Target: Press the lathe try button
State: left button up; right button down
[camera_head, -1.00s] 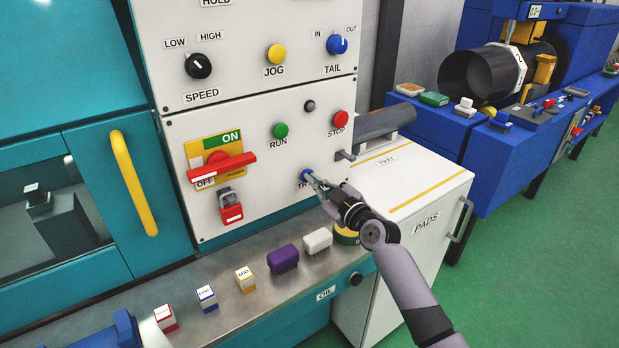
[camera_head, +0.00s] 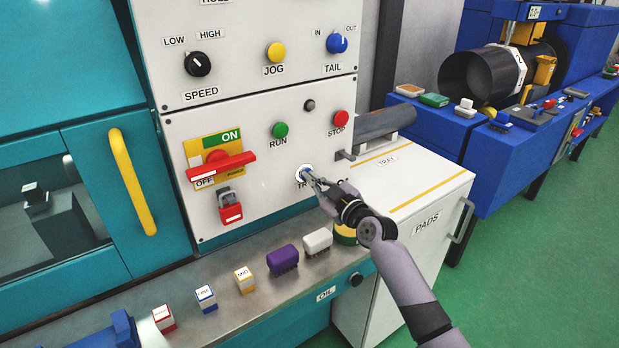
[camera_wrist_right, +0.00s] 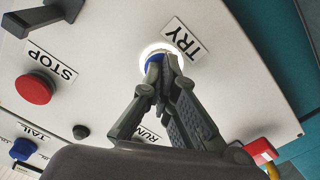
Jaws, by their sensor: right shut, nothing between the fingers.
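The blue TRY button (camera_head: 304,170) sits low on the white lathe panel (camera_head: 260,185), below the green RUN button (camera_head: 279,130). A bright white ring shows around it. My right gripper (camera_head: 308,175) is shut and empty, with its fingertips at the button, partly covering it and its label. In the right wrist view the fingertips (camera_wrist_right: 160,62) lie against the blue button (camera_wrist_right: 152,66), inside the lit ring, beside the TRY label (camera_wrist_right: 184,39). My left gripper is not in view.
The red STOP button (camera_head: 341,118) is up and right of my gripper. A red power switch (camera_head: 220,167) and a red padlock (camera_head: 231,211) are to the left. Several small blocks and a purple brush (camera_head: 283,259) stand on the ledge below.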

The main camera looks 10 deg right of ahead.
jog(key=p+v, duration=0.1)
jog(key=v, duration=0.4)
jog(key=shift+s+d+p, duration=0.1)
jog(key=shift+s+p, duration=0.15)
jog(key=shift+p, duration=0.05)
dwell(0.7)
